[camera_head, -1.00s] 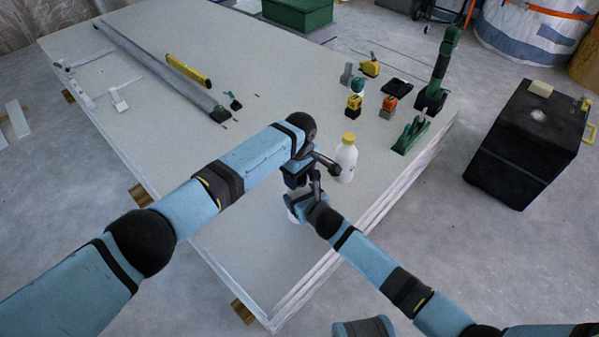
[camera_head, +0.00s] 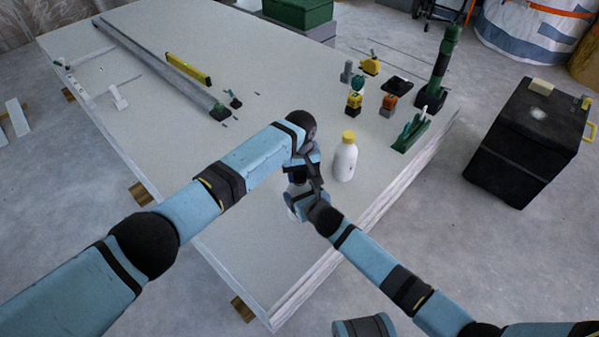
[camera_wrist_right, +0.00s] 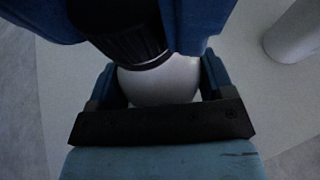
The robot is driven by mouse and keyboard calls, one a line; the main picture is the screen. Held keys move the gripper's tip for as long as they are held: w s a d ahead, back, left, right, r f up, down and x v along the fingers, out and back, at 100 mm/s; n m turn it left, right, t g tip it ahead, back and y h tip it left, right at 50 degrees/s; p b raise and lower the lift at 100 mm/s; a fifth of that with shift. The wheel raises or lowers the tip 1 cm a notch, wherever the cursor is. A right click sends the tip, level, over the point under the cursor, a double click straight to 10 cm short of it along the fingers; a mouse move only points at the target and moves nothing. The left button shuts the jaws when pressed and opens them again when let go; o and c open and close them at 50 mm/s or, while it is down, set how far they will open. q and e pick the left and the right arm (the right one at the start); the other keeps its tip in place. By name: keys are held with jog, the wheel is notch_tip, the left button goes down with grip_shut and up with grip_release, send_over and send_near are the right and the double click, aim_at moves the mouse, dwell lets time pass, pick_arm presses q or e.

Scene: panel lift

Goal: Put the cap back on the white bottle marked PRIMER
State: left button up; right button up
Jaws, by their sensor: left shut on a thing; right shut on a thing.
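A white bottle (camera_wrist_right: 160,85) stands between the blue fingers of my right gripper (camera_wrist_right: 160,92), which is shut on it. In the head view this bottle (camera_head: 292,207) is mostly hidden behind my arms. My left gripper (camera_wrist_right: 125,30) is shut on a black ribbed cap (camera_wrist_right: 115,28) at the top of the bottle. The cap meets or overlaps the bottle's top; I cannot tell whether it is seated. No lettering is readable. A second white bottle with a yellow cap (camera_head: 345,158) stands upright just right of my left gripper (camera_head: 307,182); its side also shows in the right wrist view (camera_wrist_right: 292,35).
The pale panel (camera_head: 210,130) carries a yellow level (camera_head: 188,69), a long grey bar (camera_head: 150,62) and several small tools at the right. A green tool holder (camera_head: 411,133) stands near the right edge. The front left of the panel is clear.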

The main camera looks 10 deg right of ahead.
pick_arm(q)
jog(key=o, duration=1)
jog(key=shift+r, duration=0.15)
jog(key=shift+r, duration=2.15)
jog(key=shift+c, duration=0.4)
jog(key=shift+r, duration=0.1)
